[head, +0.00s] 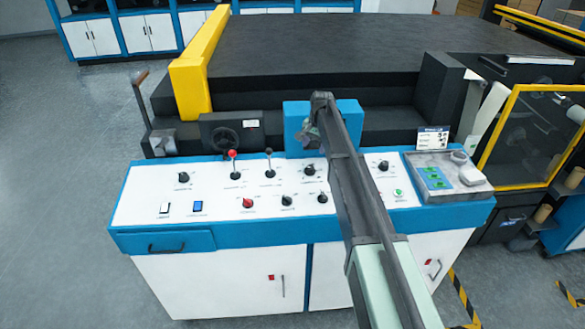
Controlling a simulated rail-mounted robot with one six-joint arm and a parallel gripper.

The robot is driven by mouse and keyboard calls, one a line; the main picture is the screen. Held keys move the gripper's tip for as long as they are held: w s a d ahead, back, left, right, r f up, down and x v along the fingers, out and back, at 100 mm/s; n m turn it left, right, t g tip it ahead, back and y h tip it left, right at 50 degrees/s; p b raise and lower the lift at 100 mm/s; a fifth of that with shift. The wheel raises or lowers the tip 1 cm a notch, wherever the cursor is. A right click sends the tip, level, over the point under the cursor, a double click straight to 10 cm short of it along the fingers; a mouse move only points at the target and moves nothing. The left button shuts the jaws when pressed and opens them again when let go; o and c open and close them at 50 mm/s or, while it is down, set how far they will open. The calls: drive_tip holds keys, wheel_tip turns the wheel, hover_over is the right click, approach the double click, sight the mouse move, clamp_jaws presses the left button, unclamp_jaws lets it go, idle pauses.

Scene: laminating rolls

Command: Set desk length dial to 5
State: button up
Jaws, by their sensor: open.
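The white control panel (140,190) carries several small dials. One black dial (184,177) is at the left, one (310,170) is left of my arm and one (384,165) is right of it. Two more black dials, one on the left (287,199) and one on the right (322,197), sit in the front row beside a red dial (248,202). The labels are too small to read, so I cannot tell which is the desk length dial or its setting. My gripper (308,136) is open above the panel's back edge, partly hidden by my arm, which also covers part of the panel.
Behind is the dark machine bed (320,45) with a yellow guard (190,85). Floor at the left is clear.

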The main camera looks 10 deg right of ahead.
sight(310, 167)
drive_tip(key=f+b, duration=0.7)
drive_tip(key=a+f+b, duration=0.1)
drive_tip(key=f+b, duration=0.2)
drive_tip(key=f, duration=0.1)
drive_tip(key=shift+w+b, duration=0.3)
drive_tip(key=shift+b, duration=0.1)
drive_tip(key=shift+r, duration=0.1)
drive_tip(key=c, duration=0.9)
